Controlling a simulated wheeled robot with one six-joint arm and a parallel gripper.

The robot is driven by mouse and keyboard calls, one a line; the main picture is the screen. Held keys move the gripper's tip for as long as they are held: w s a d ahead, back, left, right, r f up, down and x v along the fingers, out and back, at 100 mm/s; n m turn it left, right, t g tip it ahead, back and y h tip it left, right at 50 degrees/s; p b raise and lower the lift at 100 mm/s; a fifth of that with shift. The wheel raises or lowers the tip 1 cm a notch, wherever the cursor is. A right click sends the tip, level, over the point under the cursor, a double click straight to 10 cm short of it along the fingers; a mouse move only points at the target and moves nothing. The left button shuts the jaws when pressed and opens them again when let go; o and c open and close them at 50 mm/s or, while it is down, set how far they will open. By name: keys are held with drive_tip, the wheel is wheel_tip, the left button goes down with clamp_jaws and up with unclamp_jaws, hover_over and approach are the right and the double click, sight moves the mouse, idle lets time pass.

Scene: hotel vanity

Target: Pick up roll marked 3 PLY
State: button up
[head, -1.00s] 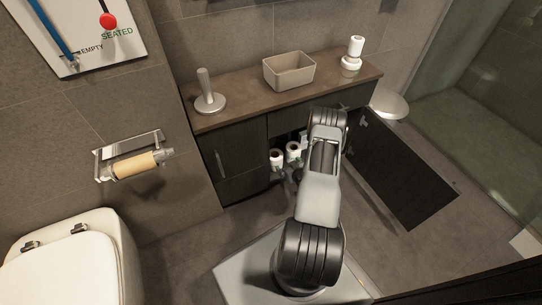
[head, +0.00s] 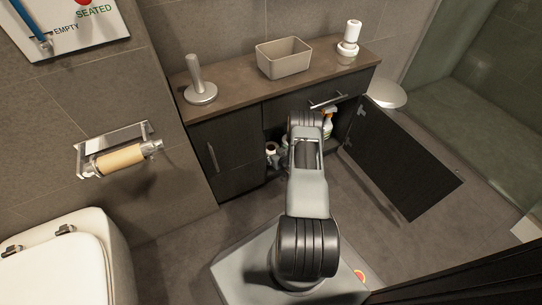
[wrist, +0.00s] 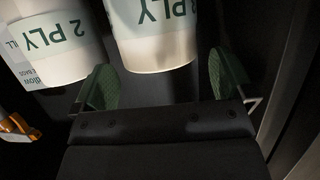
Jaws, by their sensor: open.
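Two white paper rolls with green-lettered bands fill the top of the wrist view. The left roll (wrist: 68,62) shows PLY with what looks like a 2. The right roll (wrist: 160,52) shows PLY upside down; I cannot read its number for sure. My gripper (wrist: 165,86) is open, its green pads apart and nothing between them. The right roll stands just ahead of the gap, and the left roll is beyond the left finger. In the head view one roll (head: 271,150) shows at the open cabinet (head: 240,165); my arm hides the other rolls and the gripper.
The cabinet's open door (head: 405,160) stands out to the right. A spray bottle (head: 327,122) is inside, right of my arm. An orange object (wrist: 18,125) shows at the wrist view's left.

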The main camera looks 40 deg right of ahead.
drive_tip(key=shift+b+x, duration=0.9)
drive_tip(key=shift+x, duration=1.05)
drive_tip(key=c, duration=0.8)
